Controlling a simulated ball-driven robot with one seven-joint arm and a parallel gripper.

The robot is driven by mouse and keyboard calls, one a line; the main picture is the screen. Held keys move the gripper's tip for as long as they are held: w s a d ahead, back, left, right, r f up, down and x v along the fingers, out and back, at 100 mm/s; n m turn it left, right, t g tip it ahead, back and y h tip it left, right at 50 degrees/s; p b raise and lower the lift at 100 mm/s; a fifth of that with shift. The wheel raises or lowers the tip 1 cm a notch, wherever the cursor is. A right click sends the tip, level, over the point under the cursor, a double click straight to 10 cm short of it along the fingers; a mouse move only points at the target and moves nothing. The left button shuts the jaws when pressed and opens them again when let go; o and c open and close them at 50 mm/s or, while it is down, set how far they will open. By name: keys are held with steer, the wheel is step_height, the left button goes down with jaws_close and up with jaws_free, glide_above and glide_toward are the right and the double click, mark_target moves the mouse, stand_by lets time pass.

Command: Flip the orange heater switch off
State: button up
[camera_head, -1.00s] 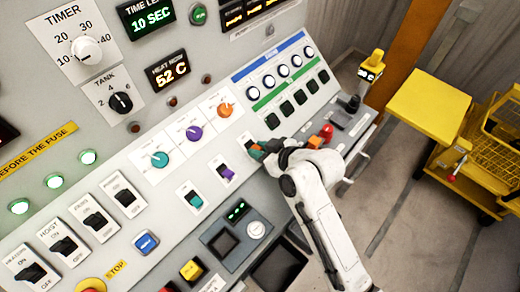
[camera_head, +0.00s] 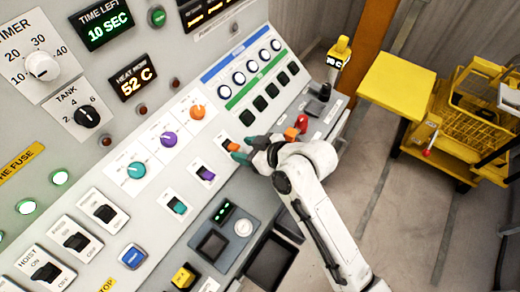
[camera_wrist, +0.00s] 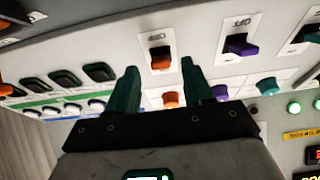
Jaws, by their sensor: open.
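The orange heater switch (camera_wrist: 161,59) is a small rocker on a white plate. In the wrist view it appears between my two teal fingertips, with a gap on each side. In the head view the orange switch (camera_head: 233,147) is partly hidden by my gripper (camera_head: 244,149). My gripper, also in the wrist view (camera_wrist: 159,70), is open and empty, with its fingertips close to the panel. I cannot tell whether they touch it, nor which way the rocker is tipped.
A purple switch (camera_head: 207,174) and a teal switch (camera_head: 178,206) sit beside the orange one. An orange knob (camera_head: 197,112) is above it. A red control (camera_head: 301,122) is just beyond my gripper. A yellow cart (camera_head: 470,122) stands at right on open floor.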

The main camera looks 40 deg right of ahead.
steer(key=v, duration=0.7)
steer(key=shift+s, duration=0.15)
steer(key=s+d+f+m+g+h, duration=0.2)
steer(key=s+f+g, duration=0.3)
steer(key=s, duration=0.4)
steer(key=s+d+f+m+g+h, duration=0.1)
steer(key=s+f+g, duration=0.3)
steer(key=s, duration=0.5)
step_height(320, 180, down, 2)
steer(key=shift+s+d+f+m+g+h, duration=0.1)
steer(key=shift+s+d+m+g+h, duration=0.35)
steer(key=shift+d, duration=0.2)
steer(key=shift+o, duration=0.2)
steer(key=shift+w, duration=0.1)
